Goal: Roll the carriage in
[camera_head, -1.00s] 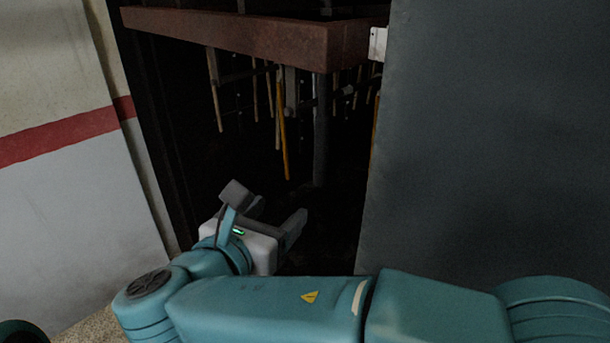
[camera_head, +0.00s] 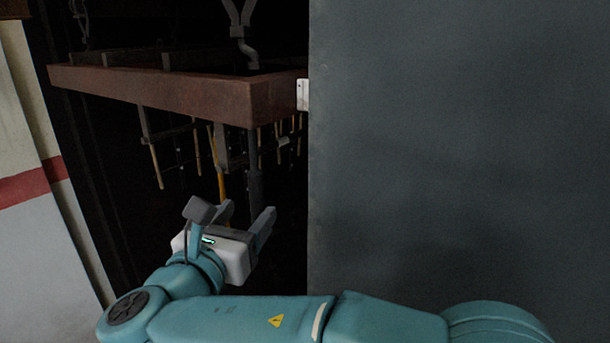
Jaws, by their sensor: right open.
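The carriage (camera_head: 160,90) is a rust-brown beam frame in the dark opening, with a grey hanger (camera_head: 245,45) rising from its top. Several thin rods hang below it, one of them a yellow rod (camera_head: 219,168). My right gripper (camera_head: 246,212) is open and empty, below the carriage and apart from it in the picture. Its arm comes in from the right along the bottom. My left gripper is not in view. The carriage's right end is partly hidden behind the grey panel.
A large dark grey panel (camera_head: 460,150) fills the right side, with a small white plate (camera_head: 302,94) at its left edge. A pale wall (camera_head: 40,250) with a red stripe (camera_head: 25,188) stands at the left. The opening between them is dark inside.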

